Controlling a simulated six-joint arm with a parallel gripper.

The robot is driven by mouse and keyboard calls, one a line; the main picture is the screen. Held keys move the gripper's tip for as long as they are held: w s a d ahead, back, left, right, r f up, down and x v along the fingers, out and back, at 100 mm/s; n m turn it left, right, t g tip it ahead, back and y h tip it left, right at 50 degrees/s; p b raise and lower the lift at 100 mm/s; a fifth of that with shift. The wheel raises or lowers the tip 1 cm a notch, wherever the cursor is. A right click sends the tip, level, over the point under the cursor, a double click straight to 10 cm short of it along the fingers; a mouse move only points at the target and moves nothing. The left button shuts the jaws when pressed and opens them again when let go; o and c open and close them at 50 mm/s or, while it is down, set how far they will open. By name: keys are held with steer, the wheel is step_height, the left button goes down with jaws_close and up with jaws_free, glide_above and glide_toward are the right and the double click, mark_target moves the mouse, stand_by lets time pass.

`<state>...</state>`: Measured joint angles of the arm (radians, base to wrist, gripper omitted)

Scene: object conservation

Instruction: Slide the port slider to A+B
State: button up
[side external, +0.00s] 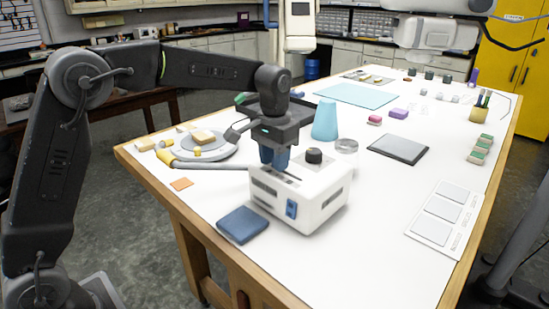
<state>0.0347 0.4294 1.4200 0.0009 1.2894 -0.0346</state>
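A white box-shaped device (325,201) stands near the front edge of the table. It has a black knob (314,156) on top, a dark slot on its top and one on its front, and a blue switch-like part (291,208) low on its front face. My gripper (274,166) points down at the left part of the device's top, close to the top slot. Its blue fingers are close together; I cannot tell whether they hold anything or touch the device. I cannot make out the port slider or an A+B mark; the gripper may cover them.
A dark blue pad (243,225) lies in front of the device, with a grey plate (204,149) holding blocks behind left. A teal cone-like vessel (325,120) and a clear jar (346,148) stand close behind. A white panel (444,218) lies right; table between is clear.

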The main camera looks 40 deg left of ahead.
mark_target(284, 174)
jaws_close()
steer(key=shift+d, duration=1.55)
steer(key=shift+o, duration=1.3)
jaws_free()
